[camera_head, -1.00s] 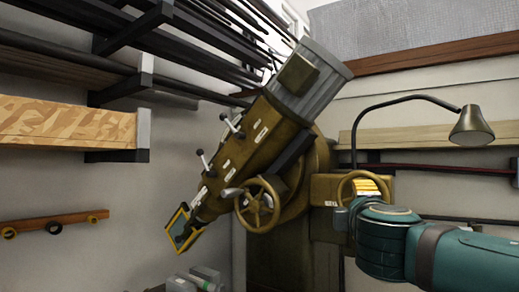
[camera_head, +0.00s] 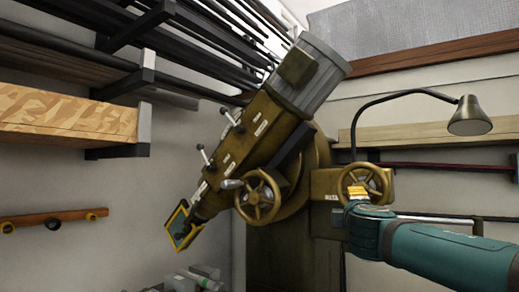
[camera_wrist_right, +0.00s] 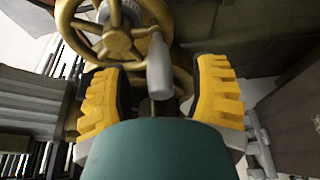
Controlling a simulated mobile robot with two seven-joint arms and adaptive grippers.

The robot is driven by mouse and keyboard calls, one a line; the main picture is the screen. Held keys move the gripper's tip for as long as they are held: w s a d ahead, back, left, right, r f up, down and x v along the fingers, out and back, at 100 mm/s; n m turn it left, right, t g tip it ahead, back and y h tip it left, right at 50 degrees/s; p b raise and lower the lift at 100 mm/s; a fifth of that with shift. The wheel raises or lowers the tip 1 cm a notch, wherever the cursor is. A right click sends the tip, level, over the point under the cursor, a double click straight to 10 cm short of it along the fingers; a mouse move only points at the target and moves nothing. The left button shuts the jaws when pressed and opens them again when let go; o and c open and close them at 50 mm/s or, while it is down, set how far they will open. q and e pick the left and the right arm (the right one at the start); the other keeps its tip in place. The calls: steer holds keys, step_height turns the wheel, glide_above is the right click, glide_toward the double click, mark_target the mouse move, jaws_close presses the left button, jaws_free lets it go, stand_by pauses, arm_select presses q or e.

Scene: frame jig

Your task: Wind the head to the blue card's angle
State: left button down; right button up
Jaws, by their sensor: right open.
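The brown machine head (camera_head: 245,147) leans, its grey ribbed motor (camera_head: 318,80) at upper right and its lower end at lower left. A brass handwheel (camera_head: 265,200) with a grey handle sits on its side; another handwheel (camera_head: 366,168) is on the box to the right. My right gripper (camera_head: 357,192) is in front of that right wheel. In the right wrist view, my right gripper (camera_wrist_right: 160,97) is open, yellow fingers either side of a grey handle (camera_wrist_right: 159,65) by a brass wheel (camera_wrist_right: 113,38). I cannot make out a blue card. My left gripper is out of view.
A yellow-framed panel (camera_head: 183,227) hangs at the head's lower end. A lamp (camera_head: 469,117) arches above my right arm. Shelves with dark bars and a wooden beam (camera_head: 65,116) fill the left. Grey items (camera_head: 195,279) lie at the bottom.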

steer(key=shift+w, duration=0.25)
steer(key=shift+o, duration=0.2)
stand_by(0.5)
steer(key=shift+s, duration=0.1)
jaws_close()
